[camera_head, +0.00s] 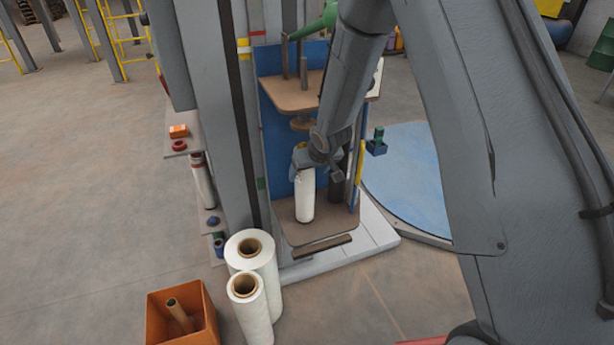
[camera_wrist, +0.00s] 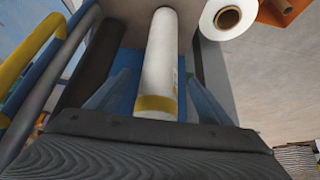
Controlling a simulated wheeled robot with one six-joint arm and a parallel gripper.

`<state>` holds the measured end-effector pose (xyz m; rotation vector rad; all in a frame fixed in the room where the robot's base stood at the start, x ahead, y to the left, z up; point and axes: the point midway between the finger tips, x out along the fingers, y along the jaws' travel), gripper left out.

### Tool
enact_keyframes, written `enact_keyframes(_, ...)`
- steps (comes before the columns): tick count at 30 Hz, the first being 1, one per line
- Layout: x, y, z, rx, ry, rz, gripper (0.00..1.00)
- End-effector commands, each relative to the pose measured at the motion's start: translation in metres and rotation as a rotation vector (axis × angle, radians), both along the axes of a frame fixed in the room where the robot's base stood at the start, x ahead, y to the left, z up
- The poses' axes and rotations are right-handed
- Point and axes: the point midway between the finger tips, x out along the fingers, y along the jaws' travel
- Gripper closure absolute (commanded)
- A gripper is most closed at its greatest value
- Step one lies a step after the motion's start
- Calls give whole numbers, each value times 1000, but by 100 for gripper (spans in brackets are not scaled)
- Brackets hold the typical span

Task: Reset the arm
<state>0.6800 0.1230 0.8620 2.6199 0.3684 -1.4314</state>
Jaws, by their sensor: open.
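My arm reaches into the blue-backed filler frame (camera_head: 275,65). My gripper (camera_head: 303,160) is at the top end of a white roll (camera_head: 304,198) that stands upright on the brown lower plate (camera_head: 320,225). In the wrist view my gripper (camera_wrist: 155,98) shows two bluish fingers, spread apart, one on each side of the white roll (camera_wrist: 160,60). The roll has a yellow band near the gripper. Gaps show between the roll and the fingers, so the jaws are open. In the head view my arm partly hides the fingers.
A brown upper shelf (camera_head: 295,88) sits close above my gripper. A yellow post (camera_head: 359,162) stands just right of it. Two large white rolls (camera_head: 252,308) and an orange bin (camera_head: 182,315) stand in front. A blue round plate (camera_head: 408,180) lies right. Open floor (camera_head: 80,180) is left.

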Motion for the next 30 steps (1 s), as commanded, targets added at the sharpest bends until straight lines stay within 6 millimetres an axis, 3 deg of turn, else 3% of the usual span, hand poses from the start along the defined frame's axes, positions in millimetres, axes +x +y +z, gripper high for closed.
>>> enact_keyframes(6,-14,-4,26,1,-3,0,26)
enact_keyframes(14,-21,-7,35,-1,-1,-2,26)
enact_keyframes(18,-37,-24,48,-21,23,-34,26)
enact_keyframes(23,-91,-65,77,-68,106,-114,26)
enact_keyframes(30,-206,-112,112,-95,285,-223,26)
